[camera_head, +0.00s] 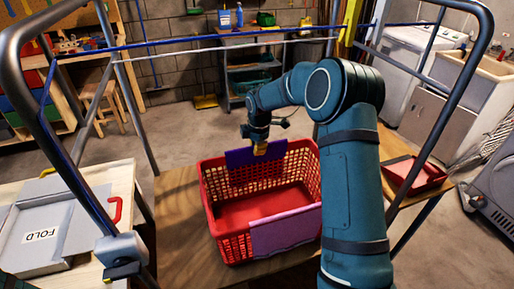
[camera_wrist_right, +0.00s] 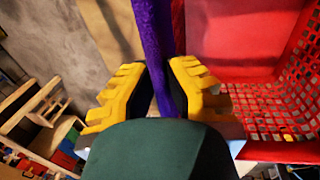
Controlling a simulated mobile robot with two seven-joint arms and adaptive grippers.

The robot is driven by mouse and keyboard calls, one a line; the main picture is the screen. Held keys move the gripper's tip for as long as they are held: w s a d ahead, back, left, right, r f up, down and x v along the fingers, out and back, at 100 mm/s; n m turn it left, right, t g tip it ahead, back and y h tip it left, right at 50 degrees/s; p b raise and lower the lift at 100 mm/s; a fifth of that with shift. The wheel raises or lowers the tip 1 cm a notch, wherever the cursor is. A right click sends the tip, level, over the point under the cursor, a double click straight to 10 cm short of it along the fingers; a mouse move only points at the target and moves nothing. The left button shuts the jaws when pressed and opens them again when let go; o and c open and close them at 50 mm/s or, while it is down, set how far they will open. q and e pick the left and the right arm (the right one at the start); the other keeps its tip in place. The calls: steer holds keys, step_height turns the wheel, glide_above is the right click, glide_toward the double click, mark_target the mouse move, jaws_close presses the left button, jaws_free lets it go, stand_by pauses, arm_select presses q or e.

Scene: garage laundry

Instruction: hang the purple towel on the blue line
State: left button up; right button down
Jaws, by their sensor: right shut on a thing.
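The purple towel (camera_head: 241,158) hangs over the far wall of the red basket (camera_head: 222,229) in the head view. My right gripper (camera_head: 261,148) reaches down to its top edge from above. In the right wrist view, the yellow fingers of this gripper (camera_wrist_right: 160,92) are shut on the purple towel (camera_wrist_right: 150,28), which runs between them. The blue line (camera_head: 180,41) runs across the rack behind the basket, higher than the towel. My left gripper is not in view.
A pink-lilac cloth (camera_head: 285,231) hangs over the basket's near wall. Blue-grey rack posts (camera_head: 72,165) stand on both sides. A grey folding board (camera_head: 40,236) lies at left, a red tray (camera_head: 414,175) at right.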

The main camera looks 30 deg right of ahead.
steer(key=shift+r+p, duration=1.45)
steer(key=shift+r, duration=0.85)
steer(key=shift+r+p, duration=1.05)
steer(key=shift+r, duration=0.5)
steer(key=shift+w, duration=0.15)
